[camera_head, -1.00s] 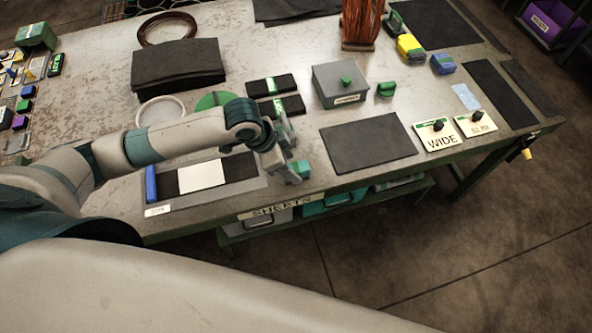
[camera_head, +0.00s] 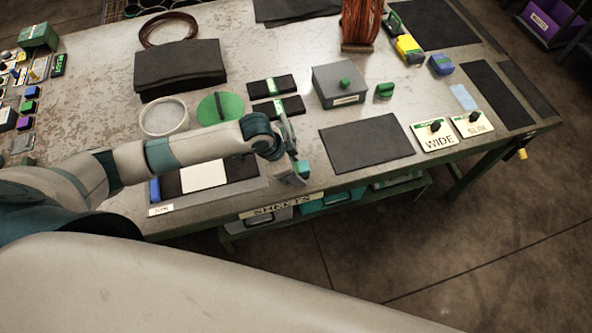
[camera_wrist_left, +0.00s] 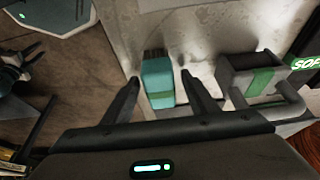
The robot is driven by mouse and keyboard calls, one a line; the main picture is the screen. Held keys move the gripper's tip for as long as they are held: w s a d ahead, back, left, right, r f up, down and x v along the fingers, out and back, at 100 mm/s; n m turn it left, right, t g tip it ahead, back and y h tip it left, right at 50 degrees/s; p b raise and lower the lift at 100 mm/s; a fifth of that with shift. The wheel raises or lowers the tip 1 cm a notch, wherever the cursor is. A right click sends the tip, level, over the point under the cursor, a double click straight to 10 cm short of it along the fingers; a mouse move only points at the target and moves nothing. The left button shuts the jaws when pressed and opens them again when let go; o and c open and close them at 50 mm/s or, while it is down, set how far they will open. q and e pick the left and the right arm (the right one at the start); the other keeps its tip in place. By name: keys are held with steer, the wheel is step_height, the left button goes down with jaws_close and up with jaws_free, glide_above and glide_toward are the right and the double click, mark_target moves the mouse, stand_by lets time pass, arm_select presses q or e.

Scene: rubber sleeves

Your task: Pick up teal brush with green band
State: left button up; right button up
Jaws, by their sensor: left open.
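The teal brush (camera_wrist_left: 158,74) with a green band across it stands near the table's front edge; in the head view it is the small teal block (camera_head: 303,168) beside my gripper. My left gripper (camera_wrist_left: 160,84) is open, with its two dark fingers on either side of the brush and gaps showing on both sides. In the head view the left gripper (camera_head: 293,174) is partly hidden by its own wrist. My right gripper is in neither view.
A dark mat (camera_head: 366,140) lies right of the gripper. A lidded grey box (camera_head: 339,86) stands behind.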

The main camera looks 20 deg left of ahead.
mark_target(303, 167)
arm_select(q)
steer(key=c, duration=1.2)
steer(key=shift+r, duration=0.1)
steer(key=shift+r+b, duration=0.3)
steer(key=shift+r, duration=0.1)
steer(key=r+b, duration=0.1)
steer(key=r, duration=0.2)
steer(key=shift+w+d+r+b, duration=0.1)
steer(key=shift+d+r+b, duration=0.05)
steer(key=shift+d+b, duration=0.25)
steer(key=shift+w+d+r+b, duration=0.15)
steer(key=shift+d+r+b, duration=0.4)
steer(key=shift+d+r, duration=0.95)
steer(key=shift+w+d+r+b, duration=0.1)
steer(key=shift+d+r+b, duration=0.55)
steer(key=shift+d, duration=1.5)
steer(key=shift+w+d+r+b, duration=0.15)
steer(key=shift+d+r+b, duration=0.3)
steer(key=shift+d+r, duration=1.1)
steer(key=shift+d+f, duration=0.2)
steer(key=shift+f, duration=0.15)
